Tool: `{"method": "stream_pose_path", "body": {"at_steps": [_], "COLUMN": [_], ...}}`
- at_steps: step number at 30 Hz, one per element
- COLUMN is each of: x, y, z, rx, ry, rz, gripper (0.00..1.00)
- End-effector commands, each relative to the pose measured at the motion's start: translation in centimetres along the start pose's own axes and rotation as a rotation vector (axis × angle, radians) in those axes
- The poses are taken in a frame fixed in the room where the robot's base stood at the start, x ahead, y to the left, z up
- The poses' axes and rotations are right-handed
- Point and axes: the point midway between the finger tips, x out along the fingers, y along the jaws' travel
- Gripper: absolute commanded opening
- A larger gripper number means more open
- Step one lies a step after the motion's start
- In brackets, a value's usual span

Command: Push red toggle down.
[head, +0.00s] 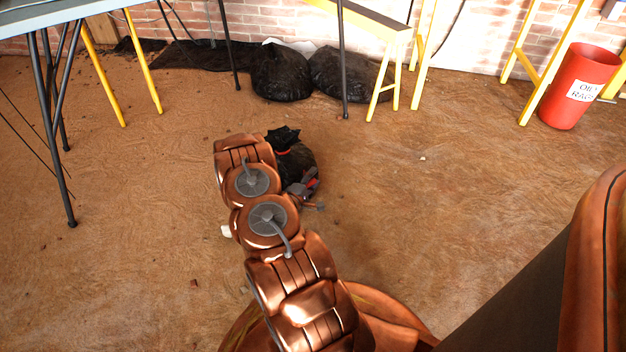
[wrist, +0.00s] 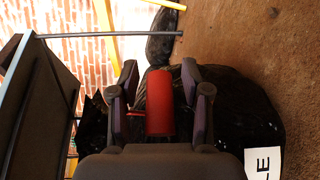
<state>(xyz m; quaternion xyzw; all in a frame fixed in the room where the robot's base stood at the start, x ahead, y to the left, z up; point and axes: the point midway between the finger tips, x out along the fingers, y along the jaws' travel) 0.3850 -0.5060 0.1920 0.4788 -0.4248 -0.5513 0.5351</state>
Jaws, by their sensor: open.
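My gripper (head: 314,190) is at the end of my copper arm in the head view, low over the brown floor. In the wrist view its two dark fingers (wrist: 160,76) stand apart, open. A red, smooth, rounded piece (wrist: 160,104) shows between the fingers in the wrist view. I cannot tell whether it touches them or what it belongs to. I can make out no wall-mounted red toggle in either view.
A black bag (head: 300,160) with a red band lies right beside my gripper. More black bags (head: 281,74), yellow trestles (head: 397,72) and a brick wall (head: 275,23) stand behind. A red bin (head: 577,88) stands far right.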

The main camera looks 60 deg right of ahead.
Motion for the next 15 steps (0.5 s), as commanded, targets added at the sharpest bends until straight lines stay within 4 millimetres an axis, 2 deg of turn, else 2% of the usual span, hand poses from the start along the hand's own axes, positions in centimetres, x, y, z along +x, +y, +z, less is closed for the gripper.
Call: {"method": "stream_pose_path", "body": {"at_steps": [3, 15], "x": [-0.02, -0.04], "y": [0.00, -0.01], "z": [-0.01, -0.01], "rx": [0.000, 0.000], "ry": [0.000, 0.000], "rz": [0.000, 0.000], "gripper": [0.45, 0.04]}}
